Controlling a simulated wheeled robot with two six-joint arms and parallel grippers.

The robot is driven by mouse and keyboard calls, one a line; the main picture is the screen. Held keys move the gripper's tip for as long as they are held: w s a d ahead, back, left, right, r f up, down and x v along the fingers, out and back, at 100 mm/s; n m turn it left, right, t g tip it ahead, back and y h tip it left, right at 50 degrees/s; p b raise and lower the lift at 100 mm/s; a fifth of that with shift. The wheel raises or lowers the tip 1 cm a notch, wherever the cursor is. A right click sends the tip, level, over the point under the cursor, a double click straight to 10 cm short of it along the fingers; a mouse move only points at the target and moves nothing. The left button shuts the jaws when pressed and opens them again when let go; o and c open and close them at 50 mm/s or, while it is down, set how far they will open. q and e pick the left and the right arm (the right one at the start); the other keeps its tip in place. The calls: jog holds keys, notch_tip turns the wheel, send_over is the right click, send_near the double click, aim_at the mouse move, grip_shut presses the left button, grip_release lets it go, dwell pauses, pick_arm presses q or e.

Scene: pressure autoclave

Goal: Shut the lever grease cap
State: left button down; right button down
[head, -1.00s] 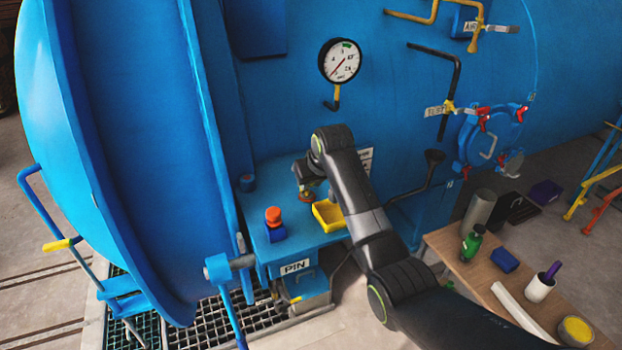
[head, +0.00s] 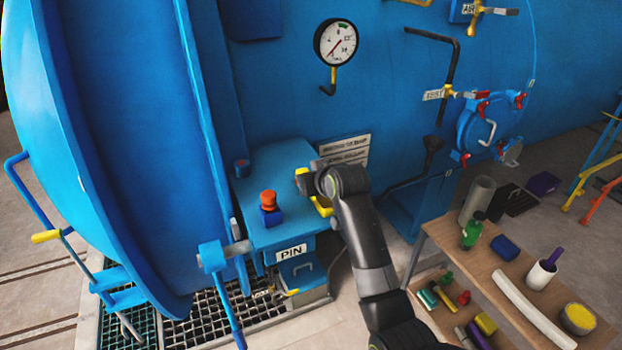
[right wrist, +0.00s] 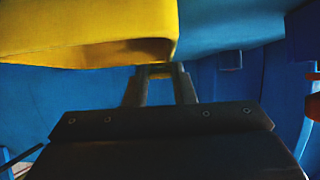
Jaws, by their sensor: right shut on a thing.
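An orange-red round cap (head: 268,199) stands upright on a small dark blue block (head: 271,217) on the blue table by the vessel. Which part is the lever grease cap I cannot tell for sure. A yellow tray-like thing (head: 320,208) is right of the cap, partly hidden behind my right wrist. In the right wrist view its hollow yellow body (right wrist: 80,30) fills the top left. My right gripper (right wrist: 155,72) is shut at its edge. An orange thing (right wrist: 314,105) shows at that view's right edge. My left gripper is in neither view.
The blue table (head: 262,165) carries a PIN label (head: 291,253) in front. The large vessel door (head: 120,150) rises left. A wooden bench (head: 470,262) with bottles and tools is right.

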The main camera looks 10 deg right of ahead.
jog(key=shift+r, duration=0.1)
jog(key=c, duration=1.2)
grip_release()
jog(key=shift+w, duration=0.1)
jog(key=shift+s+d+r, duration=0.1)
jog(key=shift+s+r, duration=0.05)
jog(key=shift+s, duration=0.35)
jog(key=b+v, duration=0.3)
jog(key=v, duration=1.3)
jog(key=shift+b, duration=0.4)
jog(key=shift+r, duration=0.1)
